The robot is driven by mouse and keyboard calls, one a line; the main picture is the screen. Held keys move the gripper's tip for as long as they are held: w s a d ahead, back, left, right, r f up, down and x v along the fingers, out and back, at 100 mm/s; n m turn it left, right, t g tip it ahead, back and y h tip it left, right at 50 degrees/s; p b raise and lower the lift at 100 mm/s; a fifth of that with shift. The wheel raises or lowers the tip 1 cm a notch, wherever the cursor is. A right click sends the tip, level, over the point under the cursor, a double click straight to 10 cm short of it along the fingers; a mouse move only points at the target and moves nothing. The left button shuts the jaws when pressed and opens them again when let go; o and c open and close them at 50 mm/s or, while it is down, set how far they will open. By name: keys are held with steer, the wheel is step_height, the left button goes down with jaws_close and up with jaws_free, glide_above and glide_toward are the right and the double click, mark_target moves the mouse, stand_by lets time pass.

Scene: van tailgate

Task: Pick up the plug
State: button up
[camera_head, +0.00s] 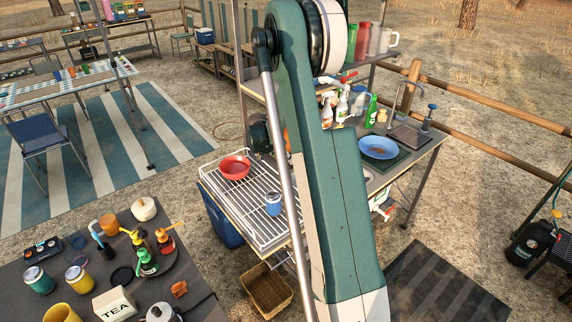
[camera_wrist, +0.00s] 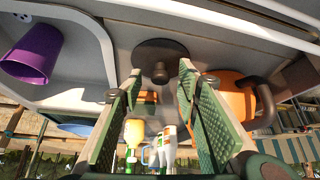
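The plug (camera_wrist: 160,52), a dark round disc with a short knob, lies on a pale surface at the top middle of the wrist view. My gripper (camera_wrist: 158,78) is open, with its two green ridged fingers on either side of the line to the knob. The knob shows between the fingertips, with a gap on both sides; I cannot tell how far beyond the tips it is. Nothing is held. In the head view my own arm hides the gripper, and I cannot make out the plug there.
An orange mug (camera_wrist: 236,96) stands close to the right finger. A purple cup (camera_wrist: 32,54) lies in a pale basin at left. Spray bottles (camera_wrist: 133,138) appear beyond the fingers. In the head view, a rack (camera_head: 262,218) holds a red bowl (camera_head: 234,167) and blue mug (camera_head: 273,204).

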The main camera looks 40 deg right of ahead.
stand_by(0.3)
steer(key=c, duration=0.9)
steer(key=shift+c, duration=0.2)
steer(key=shift+r, duration=0.1)
steer(key=shift+r, duration=1.5)
steer(key=shift+s+r+p, duration=0.2)
steer(key=shift+s+p, duration=0.1)
steer(key=shift+s, duration=0.05)
steer(key=s, duration=1.7)
steer(key=shift+s, duration=0.15)
